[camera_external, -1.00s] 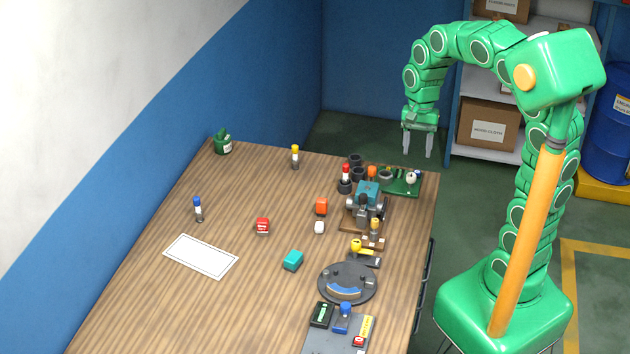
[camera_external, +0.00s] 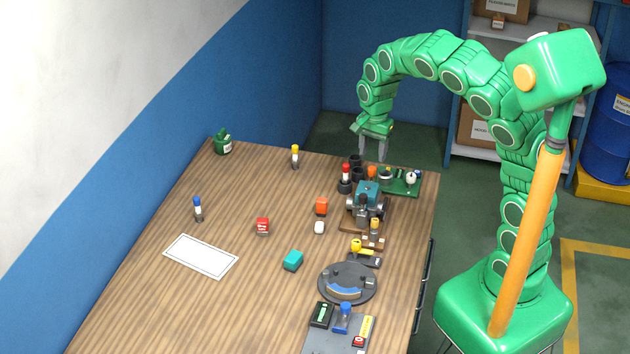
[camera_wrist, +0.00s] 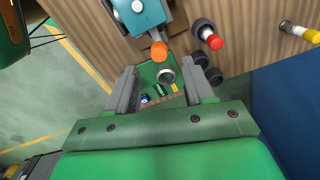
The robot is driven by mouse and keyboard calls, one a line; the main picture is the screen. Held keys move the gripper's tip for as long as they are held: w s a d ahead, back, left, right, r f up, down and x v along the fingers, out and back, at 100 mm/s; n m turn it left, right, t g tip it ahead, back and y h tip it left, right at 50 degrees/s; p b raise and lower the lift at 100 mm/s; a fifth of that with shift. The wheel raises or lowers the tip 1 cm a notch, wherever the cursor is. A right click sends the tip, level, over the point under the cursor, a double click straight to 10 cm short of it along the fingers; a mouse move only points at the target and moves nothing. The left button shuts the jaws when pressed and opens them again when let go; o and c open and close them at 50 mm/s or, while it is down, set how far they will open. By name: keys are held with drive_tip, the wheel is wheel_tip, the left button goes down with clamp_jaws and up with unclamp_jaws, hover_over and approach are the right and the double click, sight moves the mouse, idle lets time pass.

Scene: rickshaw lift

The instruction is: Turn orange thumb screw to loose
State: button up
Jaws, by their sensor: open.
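The orange thumb screw (camera_wrist: 159,50) is a round knob on the near side of a teal clamp-like device (camera_wrist: 140,12) in the wrist view. In the external view the screw (camera_external: 372,172) is small and pokes up behind the teal block (camera_external: 368,189), close below my gripper. My gripper (camera_external: 373,149) points down above the far right part of the table, open and empty. In the wrist view its two fingers (camera_wrist: 161,86) stand wide apart, with the thumb screw just beyond their tips and not between them. The screw's thread is hidden.
A red-topped post (camera_external: 346,172) and dark cylinders stand left of the teal device. A green board (camera_external: 403,184) lies to its right.

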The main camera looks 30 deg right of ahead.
sight(372, 168)
drive_tip(key=shift+f, duration=2.8)
clamp_jaws()
